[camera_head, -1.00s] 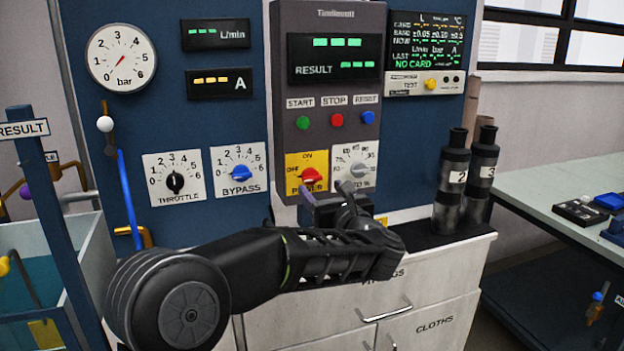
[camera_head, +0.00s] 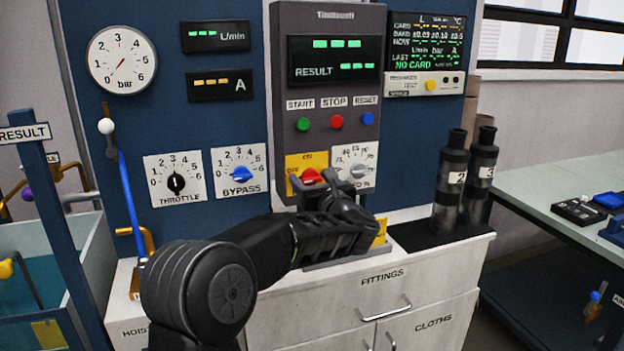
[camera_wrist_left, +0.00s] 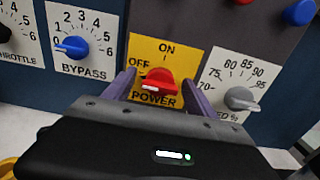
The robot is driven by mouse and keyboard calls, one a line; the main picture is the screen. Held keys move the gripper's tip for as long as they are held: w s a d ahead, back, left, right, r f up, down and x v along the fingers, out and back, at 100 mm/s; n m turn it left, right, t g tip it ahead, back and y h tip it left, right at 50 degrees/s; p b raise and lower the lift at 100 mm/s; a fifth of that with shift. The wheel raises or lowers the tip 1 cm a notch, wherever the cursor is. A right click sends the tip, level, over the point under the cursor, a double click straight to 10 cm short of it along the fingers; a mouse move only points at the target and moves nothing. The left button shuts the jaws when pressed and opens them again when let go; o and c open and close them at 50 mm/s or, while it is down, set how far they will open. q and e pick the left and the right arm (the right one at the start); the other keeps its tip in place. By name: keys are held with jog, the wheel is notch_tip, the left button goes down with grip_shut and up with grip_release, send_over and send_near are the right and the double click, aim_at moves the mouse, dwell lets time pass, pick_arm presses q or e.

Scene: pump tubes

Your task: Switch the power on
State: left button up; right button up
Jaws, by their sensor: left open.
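The red power knob (camera_head: 312,176) sits on a yellow plate (camera_head: 294,160) marked ON, OFF and POWER. In the left wrist view the red knob (camera_wrist_left: 160,80) has its white-marked end toward the left, on the OFF side. My left gripper (camera_head: 319,188) is at the yellow plate, just below and in front of the knob. In the left wrist view my left gripper (camera_wrist_left: 160,90) is open, with one finger on each side of the knob. A gap shows on both sides. The lower plate is partly hidden in the head view. My right gripper is not in view.
The grey speed knob (camera_wrist_left: 241,98) is close to the right finger. The blue bypass knob (camera_head: 241,174) is to the left. START, STOP and RESET buttons (camera_head: 336,121) are above. Two dark bottles (camera_head: 452,180) stand on the counter at the right.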

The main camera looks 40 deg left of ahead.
pick_arm(q)
jog(key=shift+c, duration=0.3)
jog(key=c, duration=1.3)
